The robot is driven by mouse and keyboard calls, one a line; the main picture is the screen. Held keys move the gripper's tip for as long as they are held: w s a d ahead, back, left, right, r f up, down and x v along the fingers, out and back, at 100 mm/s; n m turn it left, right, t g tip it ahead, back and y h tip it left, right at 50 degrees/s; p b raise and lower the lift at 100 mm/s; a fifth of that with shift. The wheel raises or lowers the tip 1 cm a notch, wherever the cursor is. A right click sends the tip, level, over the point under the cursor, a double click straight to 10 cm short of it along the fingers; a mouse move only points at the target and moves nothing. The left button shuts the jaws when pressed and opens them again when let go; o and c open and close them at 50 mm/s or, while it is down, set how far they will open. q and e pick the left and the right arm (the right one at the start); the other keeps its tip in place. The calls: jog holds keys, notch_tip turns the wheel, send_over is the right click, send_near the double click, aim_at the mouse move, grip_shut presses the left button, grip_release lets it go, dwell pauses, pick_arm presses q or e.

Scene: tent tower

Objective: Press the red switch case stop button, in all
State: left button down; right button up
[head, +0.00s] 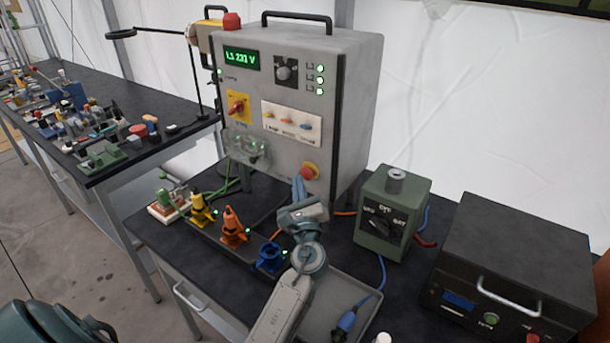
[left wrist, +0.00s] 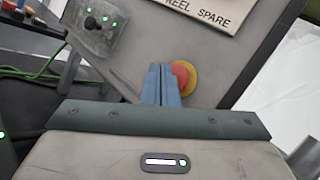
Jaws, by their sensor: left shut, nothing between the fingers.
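The red stop button (head: 308,172) sits on a yellow ring, low on the front of the grey switch case (head: 300,100). In the left wrist view the red button (left wrist: 180,76) shows just right of the fingertips, partly hidden by them. My left gripper (head: 299,185) is shut and empty, its blue fingers pointing up at the case front just below and left of the button. In the left wrist view the shut fingers (left wrist: 161,80) overlap the button's left side; I cannot tell whether they touch it. My right gripper is not in view.
Yellow (head: 201,210), orange (head: 233,228) and blue (head: 269,257) connectors stand in a row left of my arm. A green box with a knob (head: 391,213) and a black box (head: 515,265) stand to the right. A grey tray (head: 335,300) lies in front.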

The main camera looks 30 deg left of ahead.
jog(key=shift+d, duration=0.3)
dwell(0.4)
pick_arm(q)
jog(key=shift+w, duration=0.1)
jog(key=shift+w, duration=0.35)
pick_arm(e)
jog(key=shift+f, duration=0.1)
pick_arm(q)
jog(key=shift+w, duration=0.1)
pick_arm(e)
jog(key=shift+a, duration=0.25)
pick_arm(q)
jog(key=shift+w+d, duration=0.1)
jog(key=shift+w, duration=0.35)
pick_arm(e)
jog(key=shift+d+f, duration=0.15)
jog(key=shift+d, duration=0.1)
pick_arm(q)
jog(key=shift+s, duration=0.1)
dwell(0.4)
jog(key=shift+s, duration=0.9)
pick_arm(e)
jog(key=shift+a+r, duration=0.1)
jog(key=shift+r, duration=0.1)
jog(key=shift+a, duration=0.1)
